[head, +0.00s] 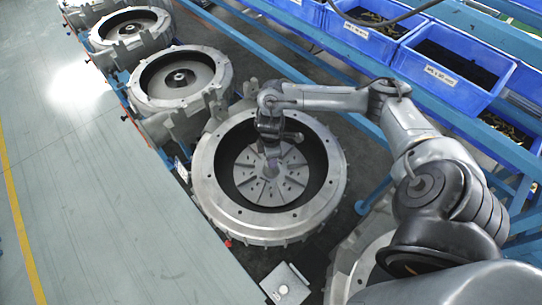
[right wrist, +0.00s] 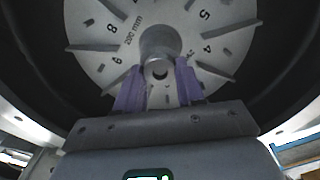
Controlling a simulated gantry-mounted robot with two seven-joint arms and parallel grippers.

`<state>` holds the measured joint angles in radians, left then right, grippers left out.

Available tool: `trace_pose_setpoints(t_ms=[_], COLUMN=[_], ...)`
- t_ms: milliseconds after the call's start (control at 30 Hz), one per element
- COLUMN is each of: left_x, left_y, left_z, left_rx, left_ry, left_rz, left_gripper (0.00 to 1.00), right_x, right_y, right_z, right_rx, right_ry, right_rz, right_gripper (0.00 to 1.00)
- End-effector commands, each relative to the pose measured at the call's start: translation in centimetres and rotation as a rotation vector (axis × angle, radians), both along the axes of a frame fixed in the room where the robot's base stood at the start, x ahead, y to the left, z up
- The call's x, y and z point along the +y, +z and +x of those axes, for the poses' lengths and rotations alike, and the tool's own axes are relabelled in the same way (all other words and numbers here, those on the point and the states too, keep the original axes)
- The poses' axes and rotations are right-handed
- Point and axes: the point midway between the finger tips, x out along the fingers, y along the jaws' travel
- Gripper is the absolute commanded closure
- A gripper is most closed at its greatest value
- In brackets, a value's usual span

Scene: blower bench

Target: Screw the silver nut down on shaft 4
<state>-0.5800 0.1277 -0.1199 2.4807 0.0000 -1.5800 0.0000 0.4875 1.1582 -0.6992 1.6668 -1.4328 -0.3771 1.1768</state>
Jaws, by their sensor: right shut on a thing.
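My right gripper (head: 272,160) reaches down into the large round housing in the middle of the head view. In the right wrist view its two purple fingers (right wrist: 159,84) are shut on the silver nut (right wrist: 158,68), a small round piece with a dark centre. The nut is at the middle of a grey numbered disc (right wrist: 100,38), at the silver hub of the shaft (right wrist: 160,42). The fingers and wrist hide most of the nut in the head view. I cannot tell how far down the nut sits on the shaft. My left gripper is not in view.
The housing's wide bolted rim (head: 208,185) surrounds my right gripper. More open housings (head: 180,78) stand in a row towards the upper left. Blue bins (head: 455,70) line the upper right behind a blue rail. A small grey box (head: 287,285) lies below.

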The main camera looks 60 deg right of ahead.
Motion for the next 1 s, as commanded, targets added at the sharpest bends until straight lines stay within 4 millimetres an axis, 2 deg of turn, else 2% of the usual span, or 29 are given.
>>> trace_pose_setpoints(t_ms=[800,1000], left_x=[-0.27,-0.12], left_y=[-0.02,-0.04], left_z=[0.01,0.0], left_rx=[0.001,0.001], left_ry=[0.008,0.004], left_rz=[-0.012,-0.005], left_gripper=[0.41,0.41], right_x=[-0.02,-0.02], right_y=[-0.07,-0.08], right_z=[0.02,0.01], right_rx=[0.0,0.0], right_ry=[-1.285,-1.537], right_rz=[0.0,0.0], right_gripper=[1.0,1.0])
